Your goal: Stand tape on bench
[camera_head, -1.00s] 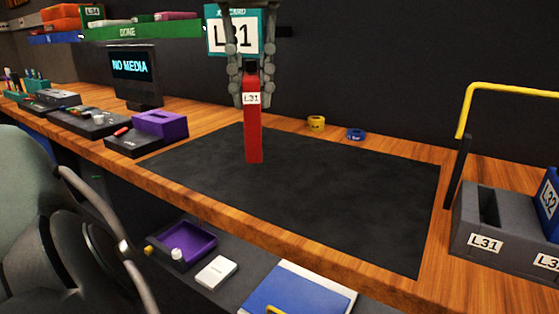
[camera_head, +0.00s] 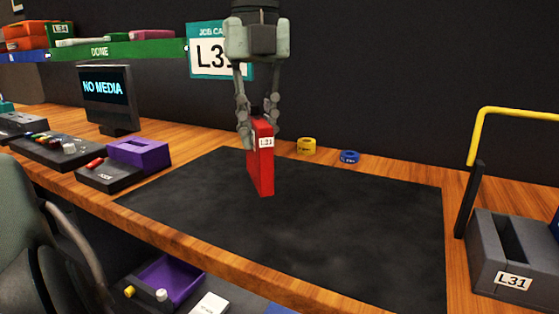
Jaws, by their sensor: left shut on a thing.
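The tape is a red, upright cassette case (camera_head: 262,172) with a white L31 label, in the middle of the head view. My left gripper (camera_head: 258,118) comes down from above and is shut on the tape's top end. The tape's lower end shows against the black mat (camera_head: 340,215) on the wooden bench (camera_head: 185,235). I cannot tell whether it touches the mat. My right gripper is not in view.
Yellow (camera_head: 306,146) and blue (camera_head: 349,157) tape rolls lie behind the mat. A grey L31 slotted box (camera_head: 510,270) and a yellow-topped rail (camera_head: 515,112) stand at right. A purple box (camera_head: 138,154) and a monitor (camera_head: 107,97) stand at left. The mat around the tape is clear.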

